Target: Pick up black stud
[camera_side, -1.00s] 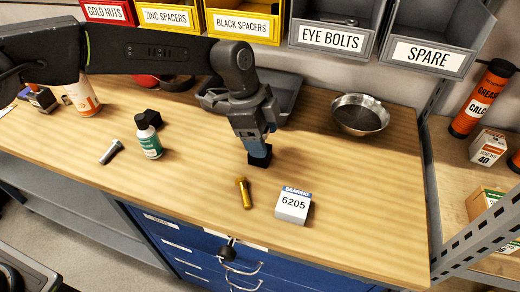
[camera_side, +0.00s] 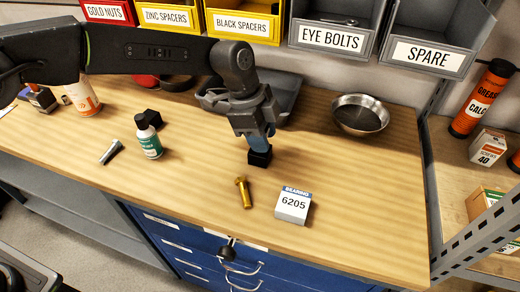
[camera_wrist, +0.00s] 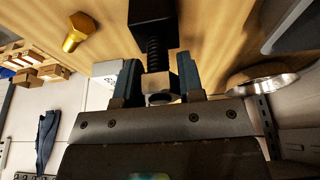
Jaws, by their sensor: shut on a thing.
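The black stud (camera_wrist: 154,45) has a square black head and a dark threaded shank in the wrist view. My gripper (camera_wrist: 158,75) is shut on it, with a blue-grey finger on each side of the shank. In the side view, the stud's black head (camera_side: 260,157) shows just below the fingertips of my gripper (camera_side: 259,144), over the middle of the wooden bench (camera_side: 345,175). I cannot tell whether the head touches the bench. The shank is hidden by the fingers in the side view.
A brass bolt (camera_side: 243,192) and a bearing box (camera_side: 293,206) lie in front. A metal bowl (camera_side: 360,115) is back right; a grey tray (camera_side: 287,90) stands behind.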

